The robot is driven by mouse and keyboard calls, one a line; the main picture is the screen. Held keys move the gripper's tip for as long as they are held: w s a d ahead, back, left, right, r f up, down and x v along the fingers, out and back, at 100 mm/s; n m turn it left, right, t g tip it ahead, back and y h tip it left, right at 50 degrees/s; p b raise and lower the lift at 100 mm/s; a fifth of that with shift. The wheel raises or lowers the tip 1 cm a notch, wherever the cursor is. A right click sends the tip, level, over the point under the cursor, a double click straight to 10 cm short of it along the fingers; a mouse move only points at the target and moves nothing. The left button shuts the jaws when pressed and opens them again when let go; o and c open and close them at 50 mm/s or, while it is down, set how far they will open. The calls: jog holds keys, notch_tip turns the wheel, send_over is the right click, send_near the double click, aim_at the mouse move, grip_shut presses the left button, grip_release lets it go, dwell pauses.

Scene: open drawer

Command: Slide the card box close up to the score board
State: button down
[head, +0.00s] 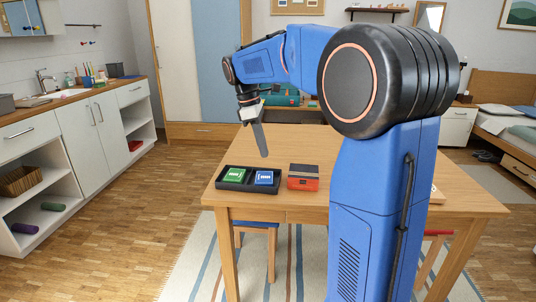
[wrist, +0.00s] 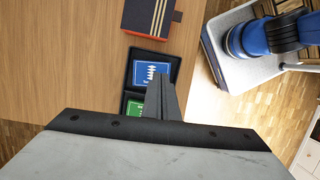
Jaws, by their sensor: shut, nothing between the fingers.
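A black tray (head: 221,186) holding a green card stack (head: 235,174) and a blue card stack (head: 264,178) lies near the table's front left. Just right of it, with a small gap, sits a red box with a dark lid (head: 303,184). In the wrist view the box (wrist: 150,14) shows pale stripes and a side tab. I cannot tell for sure which is the card box. A pale wooden piece (head: 437,196), perhaps the score board, is mostly hidden behind my arm. My gripper (head: 264,155) is shut and empty above the table by the tray; its fingers (wrist: 160,82) partly cover the tray.
The wooden table (head: 300,144) has free room behind the tray and box. Its front edge lies close in front of them. A blue-seated stool (head: 257,224) stands under that edge. A green case (head: 282,97) rests on a desk behind.

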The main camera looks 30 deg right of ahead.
aim_at(313, 177)
jog(key=x, duration=0.8)
jog(key=shift+s+d+f, duration=0.15)
jog(key=shift+f, duration=0.2)
jog(key=shift+s+d+r, duration=0.1)
jog(key=shift+s+d, duration=0.5)
jog(key=shift+d, duration=0.35)
jog(key=shift+s+d, duration=0.4)
jog(key=shift+d, duration=0.2)
jog(key=s+d, duration=0.3)
jog(key=d, duration=0.2)
jog(key=s+d, duration=0.2)
jog(key=d, duration=0.1)
jog(key=shift+s+d, duration=0.15)
jog(key=shift+s, duration=0.15)
